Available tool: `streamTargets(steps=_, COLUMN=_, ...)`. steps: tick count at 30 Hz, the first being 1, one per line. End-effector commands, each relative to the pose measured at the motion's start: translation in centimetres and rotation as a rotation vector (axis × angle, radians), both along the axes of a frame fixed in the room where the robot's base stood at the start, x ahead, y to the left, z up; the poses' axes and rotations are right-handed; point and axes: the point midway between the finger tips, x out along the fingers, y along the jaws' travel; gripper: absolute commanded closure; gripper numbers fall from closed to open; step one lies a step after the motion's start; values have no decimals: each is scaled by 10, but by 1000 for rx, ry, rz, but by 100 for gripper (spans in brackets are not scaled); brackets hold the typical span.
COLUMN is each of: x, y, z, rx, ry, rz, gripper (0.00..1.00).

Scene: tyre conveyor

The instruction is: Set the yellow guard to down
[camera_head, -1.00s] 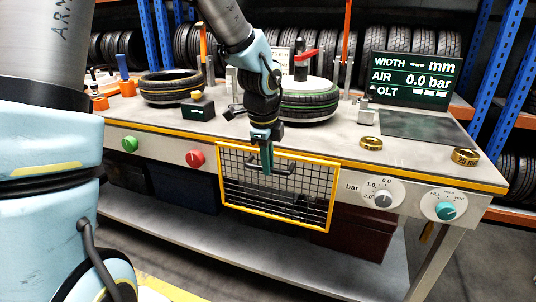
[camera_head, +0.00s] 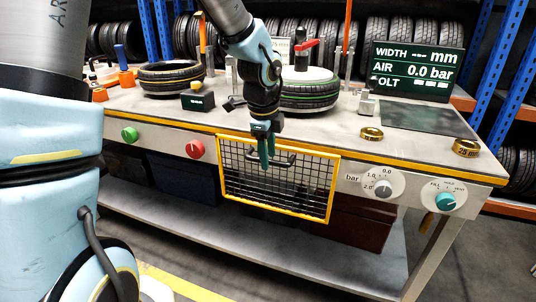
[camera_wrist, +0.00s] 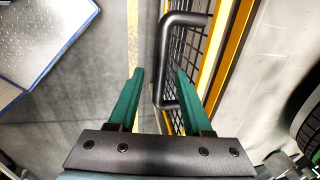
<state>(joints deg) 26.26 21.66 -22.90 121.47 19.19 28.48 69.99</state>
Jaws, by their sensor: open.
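The yellow guard (camera_head: 272,208) is a yellow frame with black mesh. It hangs below the bench's front edge, across an opening in the front. Its black bar handle (camera_head: 288,159) is near the top of the mesh. My gripper (camera_head: 266,163) points down in front of the guard, at the left part of the handle. In the wrist view, my gripper's green fingers (camera_wrist: 158,72) are spread, and the handle (camera_wrist: 162,60) shows in the gap between them. The fingers do not close on it. The guard's yellow edge and mesh (camera_wrist: 190,40) lie to the right there.
A green button (camera_head: 130,135), a red knob (camera_head: 195,149), a pressure dial (camera_head: 382,187) and a teal knob (camera_head: 445,201) line the bench front. The floor in front is clear.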

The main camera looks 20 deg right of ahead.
Motion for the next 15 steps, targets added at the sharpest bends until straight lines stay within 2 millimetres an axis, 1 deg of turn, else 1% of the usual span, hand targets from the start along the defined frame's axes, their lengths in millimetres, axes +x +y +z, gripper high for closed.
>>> streamTargets(steps=5, x=-2, y=3, z=23, rx=-3, ry=-4, rz=3, gripper=50)
streamTargets(steps=9, x=-5, y=6, z=51, rx=-3, ry=-5, rz=2, gripper=50)
streamTargets(steps=15, x=-11, y=11, z=85, rx=-2, ry=-3, rz=2, gripper=50)
